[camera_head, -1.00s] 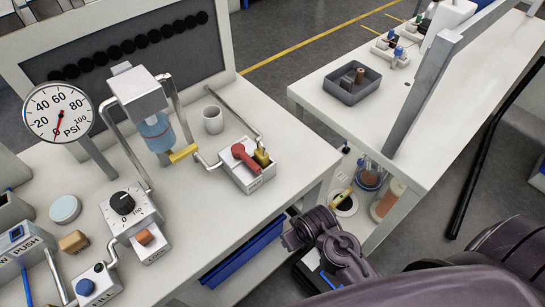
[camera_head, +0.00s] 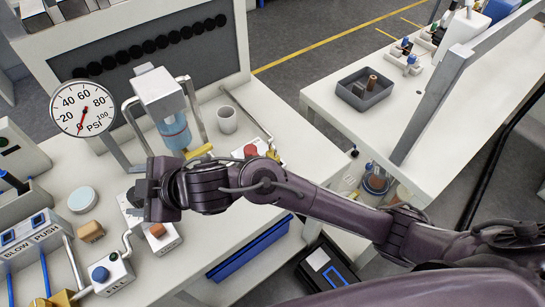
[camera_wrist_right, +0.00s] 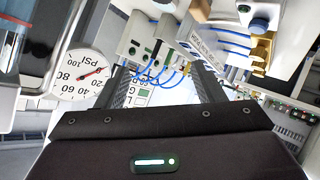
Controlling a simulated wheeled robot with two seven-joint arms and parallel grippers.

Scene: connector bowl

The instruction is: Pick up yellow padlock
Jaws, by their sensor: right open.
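The yellow padlock (camera_head: 273,156) appears to be the small yellow piece beside the red valve handle (camera_head: 251,150) on the bench; my right arm hides much of it and of the valve box. My right gripper (camera_head: 137,196) reaches left over the bench, near the dial box and well left of the padlock. It is open, with both fingers apart and nothing seen between them in the right wrist view (camera_wrist_right: 165,85). The padlock cannot be made out in the wrist view. My left gripper is not in view.
A pressure gauge (camera_head: 84,107), a blue liquid bottle (camera_head: 174,132) with a yellow lever (camera_head: 198,151) and a white cup (camera_head: 227,119) stand around my right arm. A round lid (camera_head: 82,200) and wooden block (camera_head: 91,231) lie left. A grey tray (camera_head: 364,91) sits on the other table.

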